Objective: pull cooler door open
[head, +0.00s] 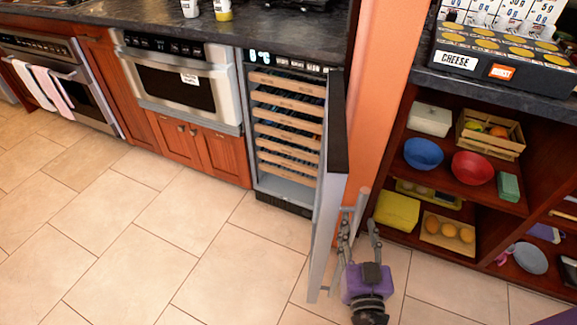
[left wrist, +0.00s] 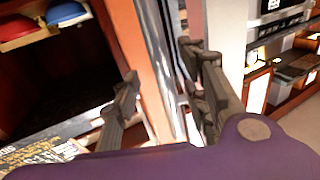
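The wine cooler (head: 290,135) stands under the counter with its wooden-fronted racks showing. Its door (head: 327,185) is swung out into the room and is seen nearly edge-on in the head view. A grey handle bar (head: 358,212) shows on the door's outer side. My left gripper (head: 359,232) is low on that side, by the handle, with its fingers apart. In the left wrist view, the fingers (left wrist: 165,92) stand apart with a grey upright strip between them; whether they touch the handle cannot be told. My right gripper is not in view.
An orange wall end (head: 383,90) stands right of the door. Beyond it, an open shelf unit (head: 430,150) holds bowls, a crate and boxes. A microwave drawer (head: 180,85) is left of the cooler. The tiled floor (head: 170,235) in front is clear.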

